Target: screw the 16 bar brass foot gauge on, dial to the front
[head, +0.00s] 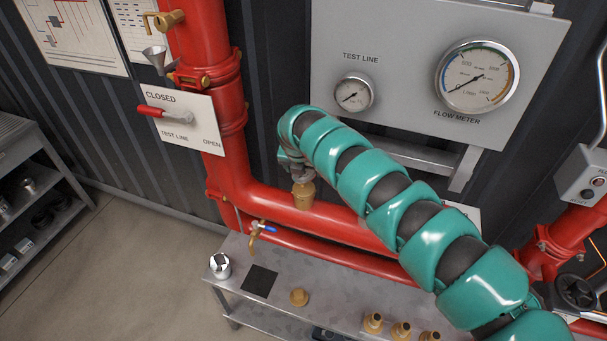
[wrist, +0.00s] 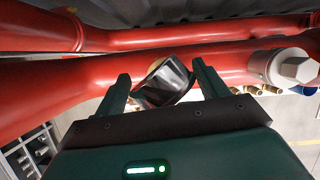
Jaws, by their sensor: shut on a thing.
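My gripper (wrist: 162,85) is shut on a dark, glossy thing with a bright metal edge (wrist: 165,84), which seems to be the gauge. Its dial print and foot cannot be made out. In the head view my gripper (head: 295,168) is at the red pipe, mostly hidden by my arm. Just below it a brass fitting (head: 303,196) stands upright at the pipe. I cannot tell whether the gauge touches this fitting or which way the dial faces.
A steel bench (head: 318,325) below carries a silver fitting (head: 220,265), a black square (head: 259,281), a brass piece (head: 299,297) and several brass fittings (head: 401,330). The grey gauge panel (head: 405,60) is behind my arm.

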